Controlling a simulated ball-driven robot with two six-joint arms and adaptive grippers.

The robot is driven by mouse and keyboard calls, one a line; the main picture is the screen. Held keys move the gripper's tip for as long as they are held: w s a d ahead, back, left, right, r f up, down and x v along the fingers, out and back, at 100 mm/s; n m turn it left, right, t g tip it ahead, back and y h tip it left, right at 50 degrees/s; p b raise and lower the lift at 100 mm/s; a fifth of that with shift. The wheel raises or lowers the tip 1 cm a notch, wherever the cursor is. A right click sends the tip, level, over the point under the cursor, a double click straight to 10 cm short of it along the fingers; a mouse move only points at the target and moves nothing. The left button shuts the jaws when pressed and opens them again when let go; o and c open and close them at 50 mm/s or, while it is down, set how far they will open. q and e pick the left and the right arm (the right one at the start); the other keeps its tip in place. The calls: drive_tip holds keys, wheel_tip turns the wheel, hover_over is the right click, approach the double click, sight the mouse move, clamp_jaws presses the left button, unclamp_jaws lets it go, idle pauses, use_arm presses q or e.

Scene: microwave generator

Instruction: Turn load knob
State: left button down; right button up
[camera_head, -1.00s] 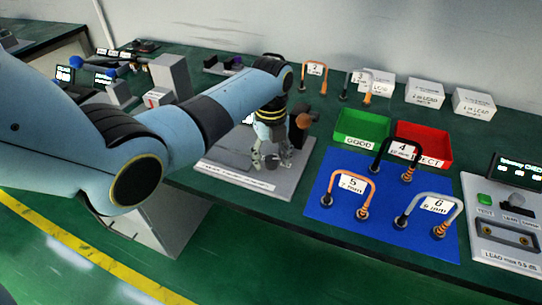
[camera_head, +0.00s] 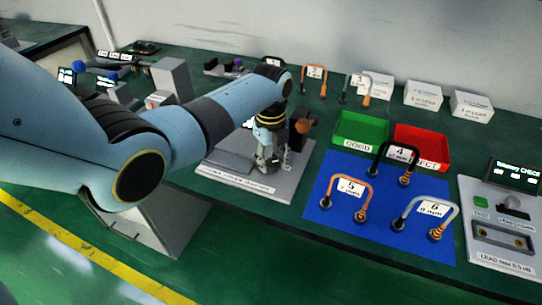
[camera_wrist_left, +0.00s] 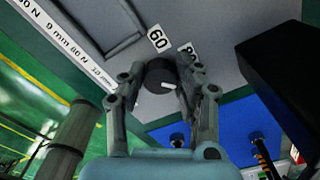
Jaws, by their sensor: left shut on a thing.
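The load knob (camera_wrist_left: 160,77) is a dark round knob with a white pointer mark, on a grey panel beside a white "60" label (camera_wrist_left: 158,39). My left gripper (camera_wrist_left: 163,88) is shut on the knob, one finger on each side of it in the left wrist view. In the head view my left gripper (camera_head: 268,160) points down onto the grey fixture plate (camera_head: 225,180), and it hides the knob there. The white pointer mark points toward the right finger. My right gripper is not in view.
A dark upright block with an orange knob (camera_head: 303,126) stands close to the gripper. A blue mat (camera_head: 330,214) with numbered cable loops lies to the right. Green (camera_head: 358,129) and red (camera_head: 436,142) trays stand behind it. A tester (camera_head: 500,225) is at far right.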

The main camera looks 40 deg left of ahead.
use_arm(q)
drive_tip(key=n+p, duration=0.2)
drive_tip(key=n, duration=0.2)
drive_tip(key=shift+s+r, duration=0.1)
drive_tip(key=n+p, duration=0.2)
drive_tip(key=n, duration=0.4)
drive_tip(key=shift+p, duration=0.3)
drive_tip(key=n+p, duration=0.1)
drive_tip(key=n, duration=0.5)
drive_tip(key=shift+s+d, duration=0.1)
drive_tip(key=shift+s, duration=0.05)
drive_tip(key=n+p, duration=0.1)
drive_tip(key=n, duration=0.4)
drive_tip(key=shift+n, duration=0.3)
drive_tip(key=c, duration=0.9)
unclamp_jaws()
drive_tip(key=shift+c, duration=0.2)
